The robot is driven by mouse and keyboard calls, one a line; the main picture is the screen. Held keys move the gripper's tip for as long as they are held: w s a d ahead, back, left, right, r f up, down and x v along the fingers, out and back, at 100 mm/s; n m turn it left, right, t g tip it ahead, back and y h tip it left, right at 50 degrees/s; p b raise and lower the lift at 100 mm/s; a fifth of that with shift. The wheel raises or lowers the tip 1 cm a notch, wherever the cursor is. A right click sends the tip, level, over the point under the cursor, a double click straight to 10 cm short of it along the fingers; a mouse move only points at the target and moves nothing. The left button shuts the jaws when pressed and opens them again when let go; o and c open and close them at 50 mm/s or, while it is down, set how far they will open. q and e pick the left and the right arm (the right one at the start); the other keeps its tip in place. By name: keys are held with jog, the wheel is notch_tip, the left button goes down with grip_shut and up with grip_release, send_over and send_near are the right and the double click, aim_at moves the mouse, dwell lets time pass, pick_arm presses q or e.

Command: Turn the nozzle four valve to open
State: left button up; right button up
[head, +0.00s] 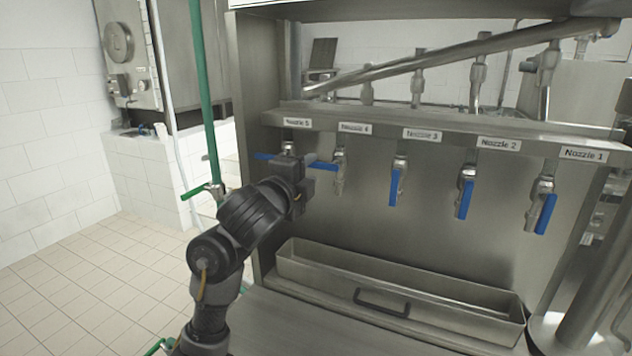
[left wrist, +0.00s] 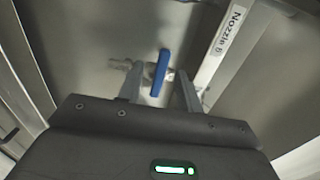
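The nozzle four valve (head: 339,175) hangs under its label in the head view. Its blue handle (head: 324,166) lies about level, pointing left. My left gripper (head: 289,160) is in front of the nozzle five valve, left of nozzle four. In the left wrist view its two fingers (left wrist: 160,88) are spread, with a blue handle (left wrist: 160,72) in the gap and space on both sides. The label beside it appears to read Nozzle 5. The gripper body hides part of the nozzle five valve in the head view. My right gripper is not in view.
The nozzle five handle (head: 265,156) also points left. The blue handles of nozzle three (head: 394,188), nozzle two (head: 464,199) and nozzle one (head: 546,214) hang down. A metal trough (head: 400,288) with a dark handle sits below. A green pole (head: 205,90) stands left.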

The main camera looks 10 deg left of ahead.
aim_at(314, 165)
pick_arm(q)
jog(key=shift+w+d, duration=0.15)
jog(key=shift+w, duration=1.05)
jog(key=shift+w+d+r+b, duration=0.1)
jog(key=shift+w+b, duration=0.1)
jog(key=shift+w, duration=0.2)
jog(key=shift+w+d+b, duration=0.1)
jog(key=shift+w+b, duration=0.05)
jog(key=shift+w, duration=0.2)
grip_shut()
